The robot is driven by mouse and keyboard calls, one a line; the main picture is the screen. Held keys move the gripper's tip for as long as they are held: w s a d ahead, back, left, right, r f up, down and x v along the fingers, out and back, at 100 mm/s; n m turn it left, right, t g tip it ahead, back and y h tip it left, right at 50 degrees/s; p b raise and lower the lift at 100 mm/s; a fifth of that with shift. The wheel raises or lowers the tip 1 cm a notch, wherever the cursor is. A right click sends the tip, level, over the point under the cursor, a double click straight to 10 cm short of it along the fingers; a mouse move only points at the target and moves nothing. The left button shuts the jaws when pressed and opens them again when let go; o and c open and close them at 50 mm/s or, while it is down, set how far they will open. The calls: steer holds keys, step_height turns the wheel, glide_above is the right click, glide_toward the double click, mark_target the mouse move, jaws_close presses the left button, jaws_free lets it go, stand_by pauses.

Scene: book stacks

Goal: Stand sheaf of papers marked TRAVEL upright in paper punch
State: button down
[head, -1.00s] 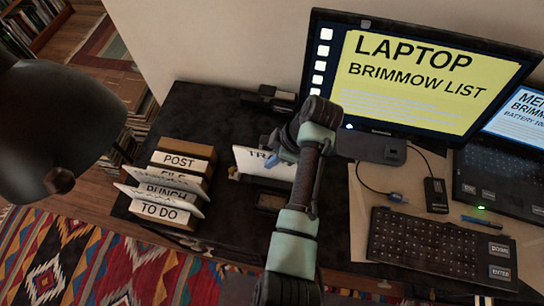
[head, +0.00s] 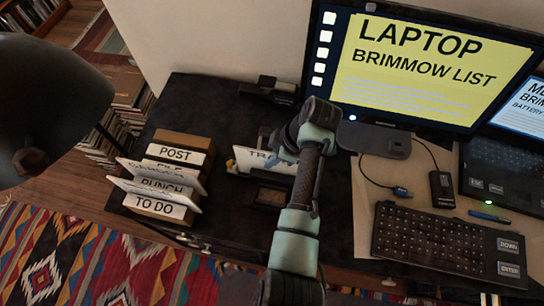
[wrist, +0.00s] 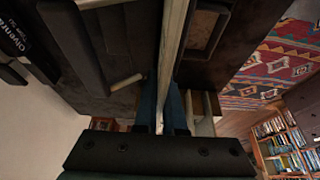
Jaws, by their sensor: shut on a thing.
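The white sheaf of papers (head: 252,161) stands upright on its long edge in the head view. A dark thing that looks like the paper punch (head: 270,195) is at the sheaf's foot, partly behind my arm. In the wrist view dark parts lie on both sides of the sheaf. I cannot tell whether its lower edge is seated in the punch.
A sorter (head: 183,142) with cards POST, PUNCH and TO DO stands left. A monitor (head: 415,70), keyboard (head: 450,242) and laptop (head: 500,172) stand right. A dark lamp head (head: 45,105) looms at left. Bare desk (head: 235,215) lies between sorter and punch.

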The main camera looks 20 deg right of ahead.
steer(key=c, duration=0.9)
jaws_free()
steer(key=v, duration=1.1)
steer(key=shift+r+p, duration=0.3)
steer(key=shift+r, duration=0.1)
steer(key=shift+s+d+r+p, duration=0.2)
steer(key=shift+d+r+p, duration=0.05)
steer(key=shift+r+p, duration=0.3)
